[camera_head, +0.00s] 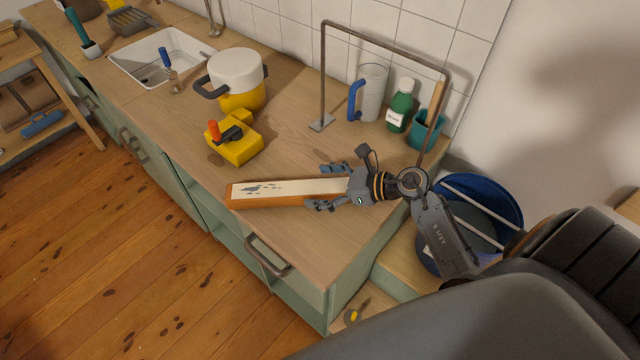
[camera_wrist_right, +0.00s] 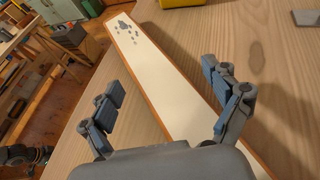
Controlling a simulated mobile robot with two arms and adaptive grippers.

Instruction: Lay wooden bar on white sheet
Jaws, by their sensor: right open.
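The wooden bar (camera_head: 285,190) lies flat on the counter in the head view. Its sides are orange-brown wood and its top is white with grey specks near the far end. My right gripper (camera_head: 320,188) is open at the bar's right end. In the right wrist view, the bar (camera_wrist_right: 165,75) passes between the two spread fingers of the gripper (camera_wrist_right: 165,92), with gaps visible on both sides. The palm hides the bar's near end. I cannot make out a separate white sheet.
A yellow tool (camera_head: 235,145) and a white-and-yellow pot (camera_head: 238,80) stand behind the bar. A metal frame (camera_head: 322,75), grey jug (camera_head: 371,92), green bottle (camera_head: 400,105) and teal cup (camera_head: 424,130) are near the wall. A blue bucket (camera_head: 490,190) is at right. Counter before the bar is clear.

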